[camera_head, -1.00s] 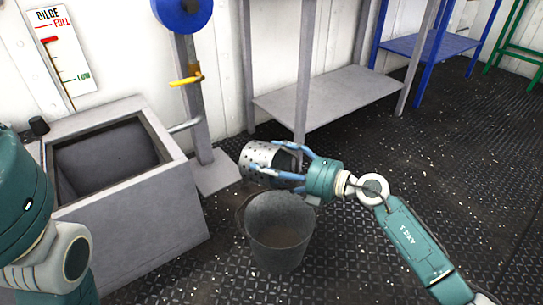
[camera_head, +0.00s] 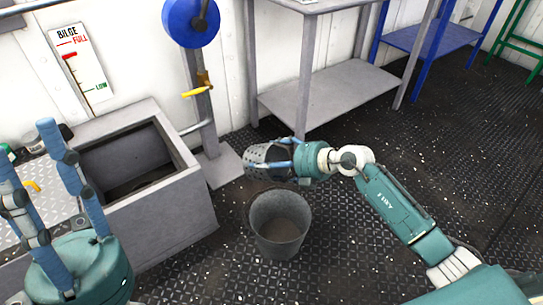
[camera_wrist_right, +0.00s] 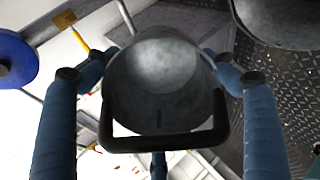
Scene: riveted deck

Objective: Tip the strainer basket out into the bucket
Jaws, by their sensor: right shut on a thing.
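The perforated metal strainer basket (camera_head: 256,160) lies on its side in the air, its dark open end facing my right gripper (camera_head: 280,153). That gripper is shut on the basket, with blue fingers along its sides. In the right wrist view the basket (camera_wrist_right: 155,85) shows its smooth grey inside and a black handle; I see no loose contents. The grey bucket (camera_head: 280,240) stands upright on the deck, just below the basket in the head view; its rim also shows in the wrist view (camera_wrist_right: 285,35). My left gripper (camera_head: 25,148) is open and empty at the left edge.
A grey open-topped box (camera_head: 165,225) with a dark inside stands left of the bucket. Behind it are a post with a blue wheel (camera_head: 190,22) and a yellow handle (camera_head: 196,92). A grey shelf (camera_head: 330,92) stands behind. Deck right of the bucket is clear.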

